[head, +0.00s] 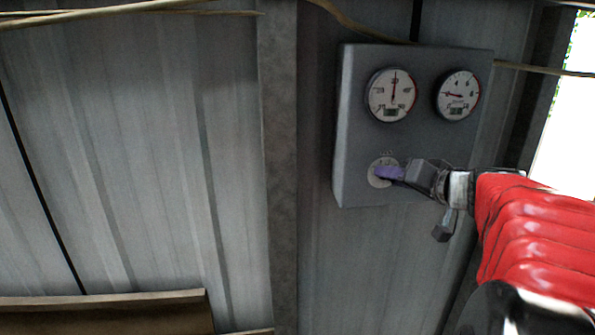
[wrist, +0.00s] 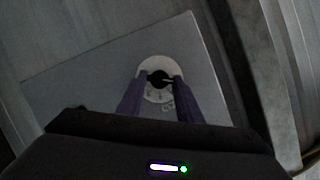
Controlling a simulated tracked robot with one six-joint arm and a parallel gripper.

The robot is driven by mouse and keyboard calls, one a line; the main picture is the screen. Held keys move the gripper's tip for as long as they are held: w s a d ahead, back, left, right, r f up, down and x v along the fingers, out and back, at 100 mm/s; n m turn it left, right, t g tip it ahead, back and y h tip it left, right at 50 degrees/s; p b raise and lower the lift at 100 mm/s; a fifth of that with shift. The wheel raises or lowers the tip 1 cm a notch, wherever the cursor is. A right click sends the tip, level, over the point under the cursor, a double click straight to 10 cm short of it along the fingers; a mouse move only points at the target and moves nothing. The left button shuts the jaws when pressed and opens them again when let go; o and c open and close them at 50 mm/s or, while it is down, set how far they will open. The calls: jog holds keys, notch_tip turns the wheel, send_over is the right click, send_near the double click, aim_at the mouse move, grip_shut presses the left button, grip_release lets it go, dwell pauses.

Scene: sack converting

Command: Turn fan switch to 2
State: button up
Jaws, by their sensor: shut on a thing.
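The fan switch is a black knob (wrist: 158,78) on a round white dial plate (wrist: 146,68). The plate (head: 375,181) shows low on the front of a grey control box (head: 350,130) in the head view. My gripper (head: 384,173) has purple fingertips, which are at the dial. In the wrist view my gripper (wrist: 159,84) has one finger on each side of the knob and is shut on it. A pale pointer line shows on the knob, towards the right. The dial's numbers are too small and dark to read, so the setting cannot be told.
Two round gauges, a left one (head: 392,95) and a right one (head: 458,94), sit above the switch on the same box. Cables (head: 340,18) run along the corrugated metal wall (head: 130,150). A brown ledge (head: 110,312) is at the lower left.

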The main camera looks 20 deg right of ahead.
jog(key=shift+d+f, duration=0.15)
jog(key=shift+s+d+f+m+t+y, duration=0.1)
jog(key=shift+f+m+t+y, duration=0.5)
jog(key=shift+m, duration=1.6)
jog(key=shift+w+a+r+m+t+y, duration=0.1)
jog(key=shift+m+t+y, duration=0.15)
jog(key=shift+m+t, duration=1.45)
jog(key=shift+s+d+f+m+t+y, duration=0.1)
jog(key=shift+f+m+t+y, duration=0.3)
jog(key=shift+m, duration=2.3)
jog(key=shift+r, duration=0.1)
jog(key=o, duration=0.7)
jog(key=shift+c, duration=0.2)
jog(key=o, duration=0.4)
jog(key=shift+r, duration=0.15)
